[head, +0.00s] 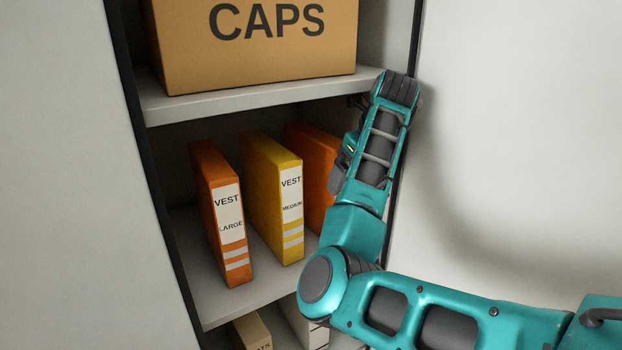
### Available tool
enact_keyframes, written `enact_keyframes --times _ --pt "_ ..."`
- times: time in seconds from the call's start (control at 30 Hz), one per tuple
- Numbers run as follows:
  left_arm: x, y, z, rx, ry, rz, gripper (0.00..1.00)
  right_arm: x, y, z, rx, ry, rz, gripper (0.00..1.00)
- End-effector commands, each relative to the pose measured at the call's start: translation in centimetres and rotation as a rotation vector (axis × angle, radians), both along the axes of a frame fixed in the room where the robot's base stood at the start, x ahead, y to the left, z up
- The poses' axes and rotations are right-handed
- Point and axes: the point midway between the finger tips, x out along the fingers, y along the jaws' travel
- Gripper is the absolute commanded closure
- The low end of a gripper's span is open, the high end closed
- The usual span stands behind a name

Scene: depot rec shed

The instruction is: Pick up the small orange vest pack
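Three vest packs stand upright on the middle shelf. The left one is an orange pack labelled VEST LARGE (212,215), and the middle one is a yellow pack labelled VEST MEDIUM (272,200). The rightmost is an orange pack (312,165); my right arm covers its front, so I cannot read its label. My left gripper is not in view.
A cardboard box labelled CAPS (260,45) stands on the shelf above (245,98), close over the packs. Dark cabinet edges bound both sides. Smaller boxes (250,332) stand on the shelf below. The middle shelf (210,295) is bare in front of the packs.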

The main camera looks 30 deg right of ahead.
Motion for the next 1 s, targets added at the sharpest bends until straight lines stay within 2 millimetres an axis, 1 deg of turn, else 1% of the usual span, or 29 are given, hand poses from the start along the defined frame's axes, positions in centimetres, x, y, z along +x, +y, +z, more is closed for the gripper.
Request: enact_keyframes --times 0.03,0.13,0.5,0.57,0.7,0.8,0.9,1.0 --pt "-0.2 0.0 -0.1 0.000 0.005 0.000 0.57 0.0 -0.3 -0.4 -0.006 0.003 -0.003 0.11" --pt "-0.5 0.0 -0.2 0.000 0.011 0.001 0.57 0.2 -0.3 -0.8 -0.007 0.002 -0.003 0.11" --pt "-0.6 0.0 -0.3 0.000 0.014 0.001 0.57 0.5 0.4 -2.3 0.000 0.016 0.011 0.11" --pt "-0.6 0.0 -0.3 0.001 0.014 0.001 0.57 0.6 0.4 -2.9 0.000 0.018 0.011 0.11" --pt "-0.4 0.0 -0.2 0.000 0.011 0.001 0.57 1.2 0.8 -4.9 0.001 0.020 0.011 0.11" --pt "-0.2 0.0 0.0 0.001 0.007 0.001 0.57 1.8 0.8 -6.1 0.002 0.017 0.011 0.11" --pt "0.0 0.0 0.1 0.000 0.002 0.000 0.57 2.1 0.9 -6.7 0.001 0.015 0.011 0.11" --pt "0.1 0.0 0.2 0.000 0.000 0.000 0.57 2.2 0.9 -6.9 0.001 0.013 0.011 0.11"
